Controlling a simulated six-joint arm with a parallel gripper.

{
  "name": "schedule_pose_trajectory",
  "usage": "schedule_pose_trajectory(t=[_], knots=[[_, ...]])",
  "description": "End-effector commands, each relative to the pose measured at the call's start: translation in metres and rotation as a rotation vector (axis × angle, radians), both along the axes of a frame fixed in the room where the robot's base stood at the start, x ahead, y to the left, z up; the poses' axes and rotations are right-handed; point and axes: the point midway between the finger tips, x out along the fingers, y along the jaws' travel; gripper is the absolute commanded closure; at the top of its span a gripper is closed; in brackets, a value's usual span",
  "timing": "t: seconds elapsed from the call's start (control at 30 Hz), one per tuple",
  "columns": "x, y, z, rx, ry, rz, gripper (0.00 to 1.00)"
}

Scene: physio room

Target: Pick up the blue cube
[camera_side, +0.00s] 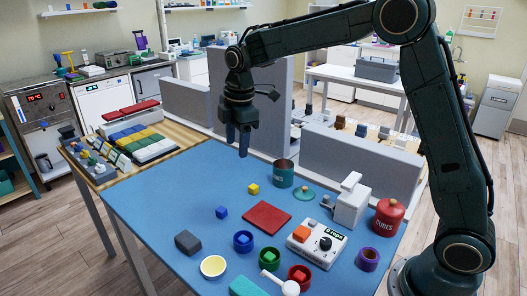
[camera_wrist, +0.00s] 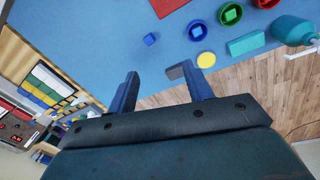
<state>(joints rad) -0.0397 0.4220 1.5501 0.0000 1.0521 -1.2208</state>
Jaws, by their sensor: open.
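The small blue cube (camera_side: 221,212) lies on the blue table top, left of a flat red pad. It also shows in the wrist view (camera_wrist: 150,39), above the gap between my fingers and apart from them. My gripper (camera_side: 243,143) hangs above the back part of the table in the side view, pointing down. In the wrist view my gripper (camera_wrist: 162,90) has its two blue fingers spread wide, with nothing between them. Another blue cube appears to sit inside a round blue cup (camera_side: 243,241) nearer the front.
The red pad (camera_side: 267,217), a yellow cube (camera_side: 253,188) and a dark grey block (camera_side: 188,242) lie near the blue cube. A labelled control box (camera_side: 317,244), a red canister (camera_side: 388,217) and coloured cups crowd the right and front. Grey partitions (camera_side: 360,167) stand behind the table.

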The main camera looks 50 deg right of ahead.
Motion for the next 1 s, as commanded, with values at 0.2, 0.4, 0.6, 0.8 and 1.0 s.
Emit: schedule_pose_trajectory(t=[0.2,0.4,0.6,0.8,1.0], knots=[[0.038,0.005,-0.047,-0.017,0.056,0.174,0.49],[0.062,0.008,-0.085,-0.026,0.094,0.316,0.49],[0.072,0.01,-0.106,-0.028,0.112,0.388,0.49],[0.074,0.01,-0.108,-0.028,0.115,0.4,0.49],[0.073,0.01,-0.116,-0.028,0.117,0.398,0.49]])
